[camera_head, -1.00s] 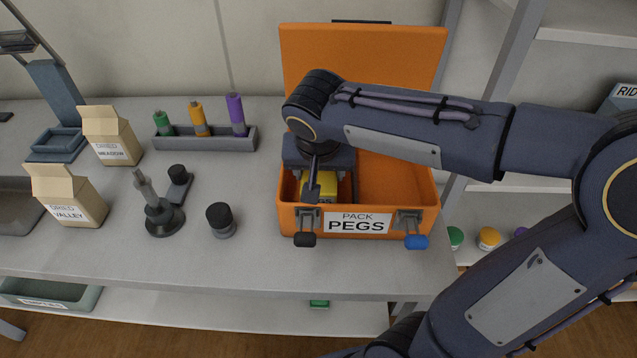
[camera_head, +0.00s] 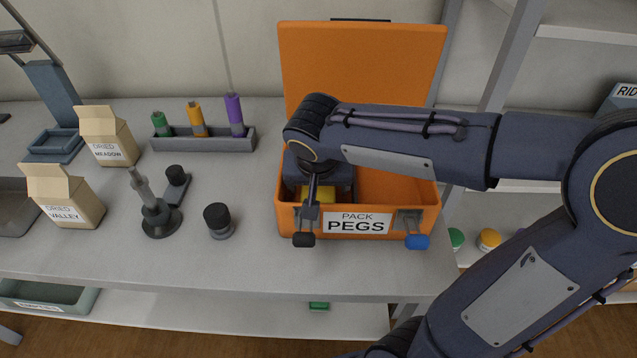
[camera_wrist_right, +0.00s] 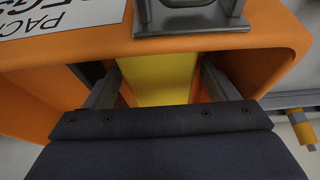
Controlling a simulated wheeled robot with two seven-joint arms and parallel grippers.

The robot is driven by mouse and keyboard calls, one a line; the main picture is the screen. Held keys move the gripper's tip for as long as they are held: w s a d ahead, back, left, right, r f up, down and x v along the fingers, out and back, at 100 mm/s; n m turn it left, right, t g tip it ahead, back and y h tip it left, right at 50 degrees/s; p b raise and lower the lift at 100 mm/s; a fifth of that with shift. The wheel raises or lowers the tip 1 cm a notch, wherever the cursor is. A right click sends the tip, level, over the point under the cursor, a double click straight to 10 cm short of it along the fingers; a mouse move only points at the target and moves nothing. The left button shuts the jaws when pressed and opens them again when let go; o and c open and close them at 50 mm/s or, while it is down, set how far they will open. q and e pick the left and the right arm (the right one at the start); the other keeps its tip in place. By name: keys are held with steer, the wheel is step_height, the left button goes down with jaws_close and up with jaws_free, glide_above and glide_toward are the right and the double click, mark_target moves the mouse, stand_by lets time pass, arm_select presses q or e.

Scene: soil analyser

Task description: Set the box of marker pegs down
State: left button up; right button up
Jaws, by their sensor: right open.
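The orange case (camera_head: 430,205) labelled PACK PEGS stands on the bench with its lid up. A yellow box (camera_head: 327,196), apparently the box of marker pegs, is inside its left part, mostly hidden under my right gripper (camera_head: 318,185). In the right wrist view the yellow box (camera_wrist_right: 155,80) lies between the two fingers of my right gripper (camera_wrist_right: 158,88), which is open, with one finger on each side. Whether the fingers touch it I cannot tell. The box's underside is hidden. My left gripper is not in view.
Two latches, one black (camera_head: 304,240) and one blue (camera_head: 416,241), stick out from the case front. Left of it are a black-capped jar (camera_head: 218,222), a stand (camera_head: 160,218), a rack of coloured pegs (camera_head: 215,145) and two cartons. The case's right part looks empty.

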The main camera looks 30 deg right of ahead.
steer(key=shift+r, duration=0.1)
steer(key=shift+r+p, duration=0.25)
steer(key=shift+p, duration=0.1)
steer(key=p+v, duration=0.2)
steer(key=v, duration=0.9)
steer(key=shift+s+a+r, duration=0.15)
steer(key=shift+s+r, duration=0.05)
steer(key=shift+r, duration=0.1)
